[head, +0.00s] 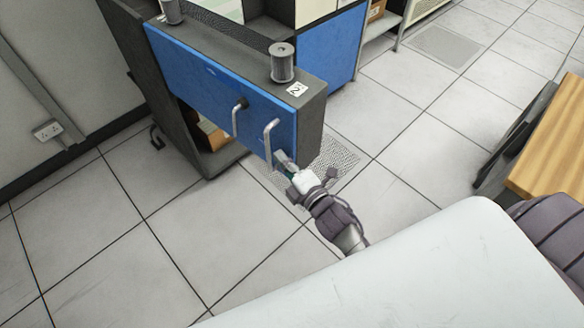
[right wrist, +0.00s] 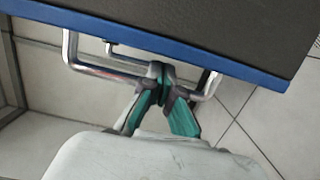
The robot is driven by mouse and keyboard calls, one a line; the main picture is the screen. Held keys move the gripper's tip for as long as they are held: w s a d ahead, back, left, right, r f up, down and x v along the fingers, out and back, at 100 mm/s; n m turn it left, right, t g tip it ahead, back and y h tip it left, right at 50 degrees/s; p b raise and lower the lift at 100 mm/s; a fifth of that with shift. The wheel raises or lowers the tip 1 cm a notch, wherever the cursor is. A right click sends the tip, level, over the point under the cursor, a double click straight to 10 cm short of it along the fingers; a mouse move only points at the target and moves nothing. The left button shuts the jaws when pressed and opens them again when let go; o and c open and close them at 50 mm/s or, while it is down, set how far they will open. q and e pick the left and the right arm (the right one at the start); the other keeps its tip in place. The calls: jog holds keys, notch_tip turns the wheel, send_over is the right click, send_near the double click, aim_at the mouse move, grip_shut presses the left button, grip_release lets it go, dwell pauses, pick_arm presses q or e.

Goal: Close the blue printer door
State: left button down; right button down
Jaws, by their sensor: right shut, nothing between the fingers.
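The blue printer door (head: 215,85) is a wide blue panel with a thick dark grey top and end. Its right end juts out over the floor, and a gap beneath shows the inside of the dark frame. A silver bar handle (head: 268,145) is on its right part; the handle also shows in the right wrist view (right wrist: 95,70). My right gripper (head: 284,160) is at the lower end of this handle. In the right wrist view its green and grey fingers (right wrist: 160,78) are shut across the bar, with nothing held between them. My left gripper is out of view.
A metal spool (head: 282,63) stands on the door unit's top, with another (head: 171,10) farther left. A second blue-fronted cabinet (head: 330,45) stands behind. A wooden-topped table (head: 552,140) is at the right. Tiled floor (head: 110,225) is clear in front and left.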

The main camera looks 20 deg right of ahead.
jog(key=shift+w+a, duration=0.25)
jog(key=shift+w, duration=0.95)
